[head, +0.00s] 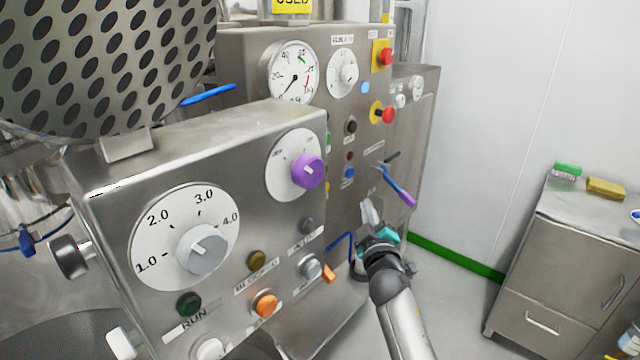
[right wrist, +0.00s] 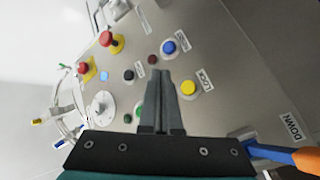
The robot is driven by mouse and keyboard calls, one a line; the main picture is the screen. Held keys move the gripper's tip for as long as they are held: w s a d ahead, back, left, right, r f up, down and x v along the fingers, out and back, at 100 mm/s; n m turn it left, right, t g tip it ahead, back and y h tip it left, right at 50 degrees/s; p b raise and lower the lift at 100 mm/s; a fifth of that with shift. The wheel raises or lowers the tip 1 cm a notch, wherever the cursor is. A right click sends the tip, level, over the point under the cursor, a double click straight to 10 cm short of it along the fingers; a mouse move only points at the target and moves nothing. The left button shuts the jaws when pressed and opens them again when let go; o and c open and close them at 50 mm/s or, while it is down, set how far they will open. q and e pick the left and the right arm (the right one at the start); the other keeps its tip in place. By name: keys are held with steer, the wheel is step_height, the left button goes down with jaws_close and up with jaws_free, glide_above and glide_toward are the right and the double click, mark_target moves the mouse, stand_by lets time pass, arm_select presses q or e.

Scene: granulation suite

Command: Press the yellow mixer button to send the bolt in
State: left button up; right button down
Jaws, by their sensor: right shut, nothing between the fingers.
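The yellow button (right wrist: 188,88) sits on the grey steel panel in the right wrist view, beside a small label plate. In the head view only a sliver of it (head: 327,188) shows past the edge of the nearer control box. My right gripper (head: 370,214) is shut and empty, in front of the lower part of the panel. In the right wrist view its fingertips (right wrist: 160,73) appear just left of the yellow button. I cannot tell how far they are from the panel. No bolt can be made out. My left gripper is not in view.
A blue button (right wrist: 168,47) and a green button (right wrist: 139,110) flank the yellow one. A purple-and-blue lever (head: 398,187) juts out near my right gripper. An orange-tipped lever (head: 328,273) is lower left. The nearer control box (head: 110,190) stands left; a cabinet (head: 570,260) stands right.

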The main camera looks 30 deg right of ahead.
steer(key=shift+s, duration=0.15)
steer(key=w+a+b, duration=0.3)
steer(key=w+b, duration=0.2)
steer(key=w, duration=0.3)
steer(key=shift+w+a, duration=0.15)
steer(key=shift+a, duration=0.05)
steer(key=shift+w, duration=0.1)
stand_by(2.0)
steer(key=shift+w+a+b, duration=0.15)
steer(key=shift+w+b, duration=0.15)
steer(key=shift+b, duration=0.05)
